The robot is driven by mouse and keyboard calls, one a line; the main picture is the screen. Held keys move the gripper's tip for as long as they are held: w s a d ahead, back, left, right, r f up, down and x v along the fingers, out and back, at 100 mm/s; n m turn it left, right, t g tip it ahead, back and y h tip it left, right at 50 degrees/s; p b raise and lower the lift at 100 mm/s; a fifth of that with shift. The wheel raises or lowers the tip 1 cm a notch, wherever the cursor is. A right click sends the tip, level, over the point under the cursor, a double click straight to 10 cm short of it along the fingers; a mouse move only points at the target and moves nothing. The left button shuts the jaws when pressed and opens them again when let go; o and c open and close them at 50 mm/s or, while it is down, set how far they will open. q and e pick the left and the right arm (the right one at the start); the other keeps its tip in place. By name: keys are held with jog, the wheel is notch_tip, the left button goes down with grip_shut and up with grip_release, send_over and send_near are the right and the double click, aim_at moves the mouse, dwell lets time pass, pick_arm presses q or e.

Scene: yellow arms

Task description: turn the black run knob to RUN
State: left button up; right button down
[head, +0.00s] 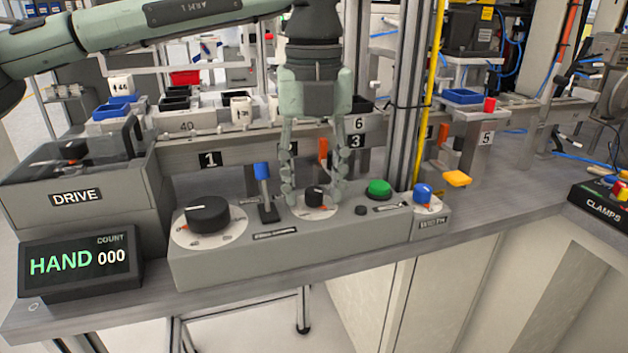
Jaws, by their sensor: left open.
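Two black knobs sit on the grey control panel (285,250). A large black knob (208,214) on a white dial is at the panel's left. A small black knob (317,194) on a white dial with a red mark is near the middle. The dial lettering is too small to read, so I cannot tell which is the run knob. My left gripper (314,190) points down, open, with a finger on each side of the small knob; contact is unclear. The display (80,264) reads HAND and COUNT 000. My right gripper is not in view.
A blue-topped lever (263,185) stands just left of my left gripper. A green button (379,188) is close on its right, then a blue knob (423,192). A grey DRIVE box (80,195) stands at left. A yellow pole (428,95) rises behind.

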pick_arm(q)
jog(key=shift+f, duration=0.1)
grip_shut()
